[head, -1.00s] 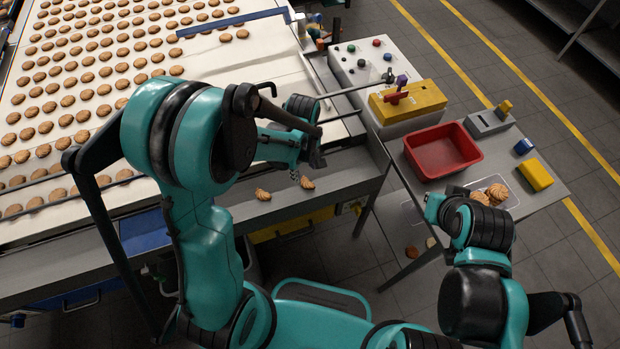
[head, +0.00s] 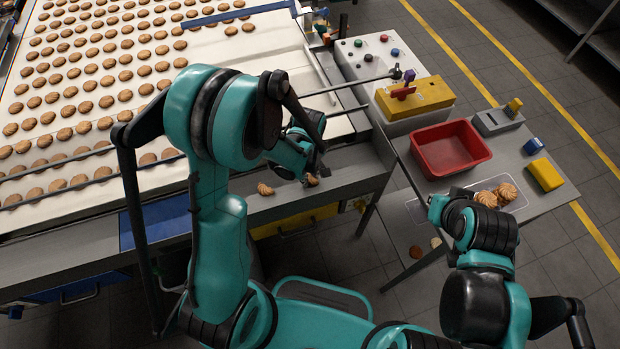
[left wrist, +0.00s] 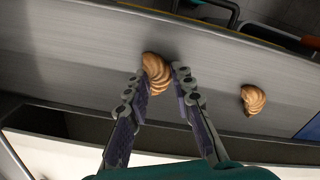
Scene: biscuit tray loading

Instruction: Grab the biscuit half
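Two biscuit halves lie on the grey metal ledge in front of the belt. One half (head: 312,180) is right at my left gripper (head: 316,172); in the left wrist view this half (left wrist: 157,72) lies between the tips of my open left gripper (left wrist: 160,73). I cannot tell whether a finger touches it. The other half (head: 265,189) lies apart to the left; it shows at the right in the left wrist view (left wrist: 253,98). My right arm is over the side table, and its fingers are mostly hidden by its wrist.
The belt (head: 235,48) with many whole biscuits is behind the ledge. The side table holds a red bin (head: 451,177), a yellow block (head: 545,174) and biscuits (head: 497,195) on a clear tray. A yellow box (head: 415,98) stands behind the bin. Pieces lie on a lower shelf.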

